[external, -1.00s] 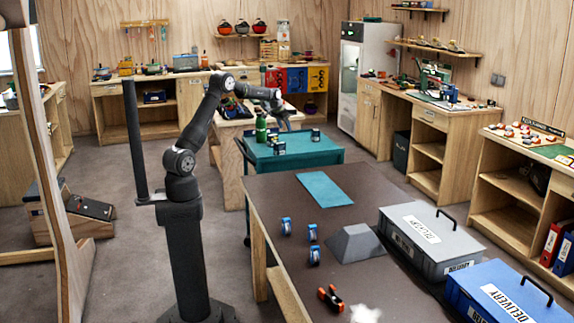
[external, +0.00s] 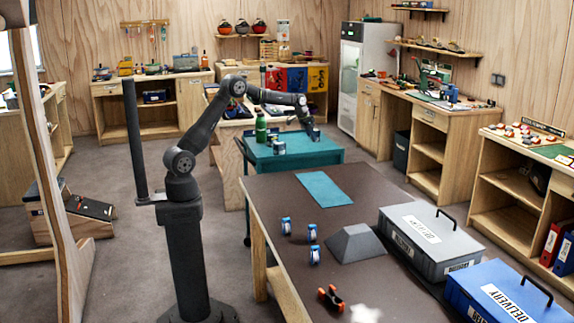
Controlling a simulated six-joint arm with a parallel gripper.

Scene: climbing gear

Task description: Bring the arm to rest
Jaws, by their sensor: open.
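My gripper (external: 310,130) is at the end of my outstretched arm, above the right part of the teal cart (external: 290,162). It points down beside a small dark can-like item at the cart's right edge. The jaws are open; at this size I cannot tell whether they touch the item. A green bottle (external: 261,129) and a small dark can (external: 279,148) stand on the cart, left of my gripper.
The brown table (external: 380,185) in front holds a teal mat (external: 324,189), several blue-and-white rolls (external: 314,255), a grey wedge block (external: 354,243) and an orange-and-black tool (external: 330,298). A grey box (external: 428,240) and a blue box (external: 505,295) stand along its right side.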

